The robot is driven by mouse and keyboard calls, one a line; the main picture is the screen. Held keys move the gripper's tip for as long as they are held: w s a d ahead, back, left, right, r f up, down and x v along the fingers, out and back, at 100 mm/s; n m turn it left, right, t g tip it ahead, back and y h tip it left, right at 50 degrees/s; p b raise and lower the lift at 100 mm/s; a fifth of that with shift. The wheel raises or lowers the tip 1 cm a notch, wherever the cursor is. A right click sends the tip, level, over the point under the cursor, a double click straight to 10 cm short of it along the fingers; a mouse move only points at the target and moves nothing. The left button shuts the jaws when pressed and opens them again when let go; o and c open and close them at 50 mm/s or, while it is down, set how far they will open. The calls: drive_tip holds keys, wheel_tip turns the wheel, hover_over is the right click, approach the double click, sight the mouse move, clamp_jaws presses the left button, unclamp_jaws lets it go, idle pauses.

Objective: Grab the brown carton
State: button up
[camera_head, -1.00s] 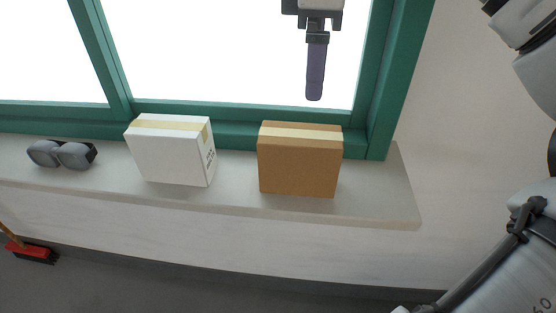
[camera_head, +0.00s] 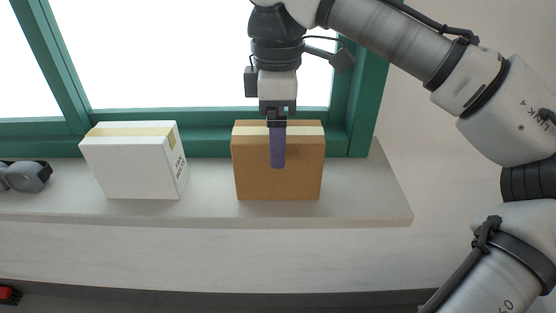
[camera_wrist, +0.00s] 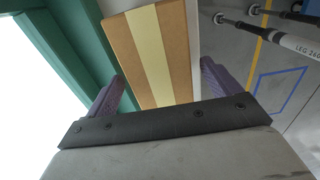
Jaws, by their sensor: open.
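The brown carton (camera_head: 300,178) stands upright on the window sill, with a pale tape strip along its top. In the wrist view the carton (camera_wrist: 124,42) shows its taped top between and beyond the two purple fingers. My gripper (camera_head: 278,160) is in front of the carton in the head view, where one finger overlaps its face. In the wrist view my gripper (camera_wrist: 160,88) is open, with one finger towards each side of the carton. I cannot tell whether either finger touches it. The carton's back is hidden.
A white box (camera_head: 130,165) stands on the sill (camera_head: 385,195) to the left, with a gap between it and the carton. Grey goggles (camera_head: 27,176) lie at the far left. The green window frame (camera_head: 210,143) runs close behind. The sill right of the carton is clear.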

sight(300, 178)
wheel_tip(300, 178, down, 4)
drive_tip(key=shift+r, duration=0.2)
drive_tip(key=c, duration=1.2)
